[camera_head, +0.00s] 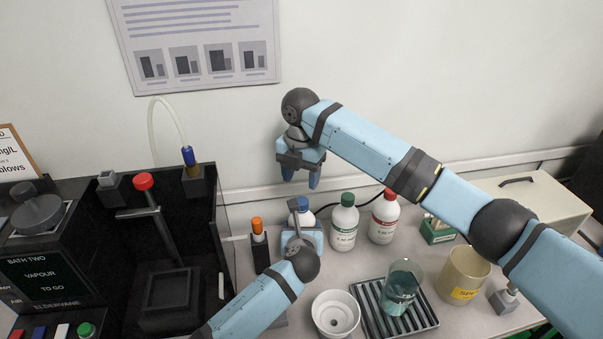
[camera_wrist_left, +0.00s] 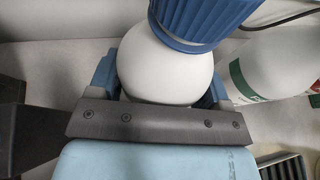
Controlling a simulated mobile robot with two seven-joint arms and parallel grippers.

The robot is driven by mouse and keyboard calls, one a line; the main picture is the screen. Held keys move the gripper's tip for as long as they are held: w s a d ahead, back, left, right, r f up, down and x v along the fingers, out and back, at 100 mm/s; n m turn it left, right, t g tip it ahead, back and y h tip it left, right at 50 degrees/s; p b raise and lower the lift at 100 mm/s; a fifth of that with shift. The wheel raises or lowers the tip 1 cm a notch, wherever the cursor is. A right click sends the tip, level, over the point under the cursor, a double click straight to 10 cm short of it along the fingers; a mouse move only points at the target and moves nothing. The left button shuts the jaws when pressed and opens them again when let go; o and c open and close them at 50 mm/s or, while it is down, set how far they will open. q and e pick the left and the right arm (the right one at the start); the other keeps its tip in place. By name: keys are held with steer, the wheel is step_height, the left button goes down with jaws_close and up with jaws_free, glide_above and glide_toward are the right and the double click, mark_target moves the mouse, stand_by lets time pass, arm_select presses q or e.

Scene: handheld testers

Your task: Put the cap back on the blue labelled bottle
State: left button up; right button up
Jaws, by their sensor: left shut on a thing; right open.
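A white bottle (camera_head: 304,217) stands at the back of the bench with a blue cap (camera_head: 297,203) at its top. In the left wrist view the bottle (camera_wrist_left: 160,68) fills the middle and the ribbed blue cap (camera_wrist_left: 205,18) is over its shoulder; whether the cap is fully seated I cannot tell. The bottle's label is hidden. My left gripper (camera_head: 302,238) is shut on the bottle, with blue fingers (camera_wrist_left: 105,75) on both sides of its body. My right gripper (camera_head: 301,174) is open and empty, pointing down above the blue cap, apart from it.
A green-capped bottle (camera_head: 344,222) and a red-capped bottle (camera_head: 384,217) stand just right. An orange-topped item (camera_head: 258,237) stands left, by a black apparatus (camera_head: 160,250). In front are a white bowl (camera_head: 335,312), a ribbed tray (camera_head: 424,318) with a beaker (camera_head: 401,287), and a beige container (camera_head: 462,275).

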mark_target(302, 201)
steer(key=n, duration=0.1)
steer(key=r+n, duration=0.1)
steer(key=shift+n, duration=0.4)
steer(key=shift+s+f, duration=0.1)
steer(key=shift+f, duration=3.9)
steer(key=c, duration=0.9)
steer(key=m, duration=0.2)
steer(key=shift+m, duration=0.3)
steer(key=shift+c, duration=0.2)
steer(key=m, duration=0.4)
